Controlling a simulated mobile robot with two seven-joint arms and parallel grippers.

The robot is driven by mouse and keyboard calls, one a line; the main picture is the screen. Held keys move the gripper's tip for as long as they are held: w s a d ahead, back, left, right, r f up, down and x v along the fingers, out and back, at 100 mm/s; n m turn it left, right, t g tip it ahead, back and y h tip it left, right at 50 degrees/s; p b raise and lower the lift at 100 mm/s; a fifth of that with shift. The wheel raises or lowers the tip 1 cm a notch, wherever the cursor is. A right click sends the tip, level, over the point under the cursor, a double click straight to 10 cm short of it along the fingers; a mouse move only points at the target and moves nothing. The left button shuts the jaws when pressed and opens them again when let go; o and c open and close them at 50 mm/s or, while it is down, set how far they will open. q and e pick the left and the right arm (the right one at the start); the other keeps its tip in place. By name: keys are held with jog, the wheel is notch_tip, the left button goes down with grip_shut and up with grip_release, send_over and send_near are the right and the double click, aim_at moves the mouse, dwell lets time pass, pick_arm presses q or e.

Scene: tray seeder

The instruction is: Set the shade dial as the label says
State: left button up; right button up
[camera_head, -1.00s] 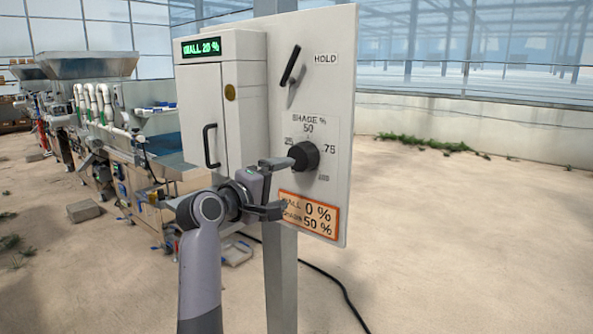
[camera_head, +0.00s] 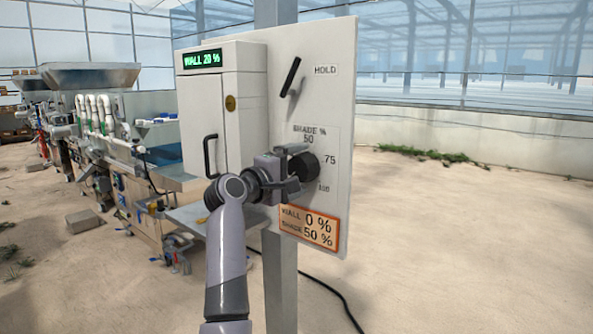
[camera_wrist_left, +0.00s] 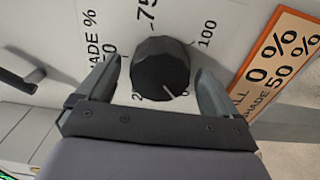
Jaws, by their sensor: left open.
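The shade dial is a black faceted knob (camera_head: 309,165) on the white panel (camera_head: 335,100). In the wrist view the dial (camera_wrist_left: 160,68) has a white pointer line aimed near the 0 mark. The orange-framed label (camera_head: 309,227) below reads WALL 0 % and SHADE 50 %; part of it shows in the wrist view (camera_wrist_left: 275,62). My left gripper (camera_head: 293,168) is open at the dial. In the wrist view its two fingers (camera_wrist_left: 160,82) stand on either side of the knob, with gaps visible. The 25 mark is partly hidden. My right gripper is not in view.
A black lever (camera_head: 290,77) marked HOLD sits above the dial. A green display (camera_head: 202,60) reads WALL 20 % on the cabinet (camera_head: 205,110), which has a black handle (camera_head: 210,156). Seeding machinery (camera_head: 130,150) stands left.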

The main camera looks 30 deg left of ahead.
pick_arm(q)
jog(key=c, duration=1)
jog(key=shift+c, duration=0.2)
jog(key=shift+m, duration=0.3)
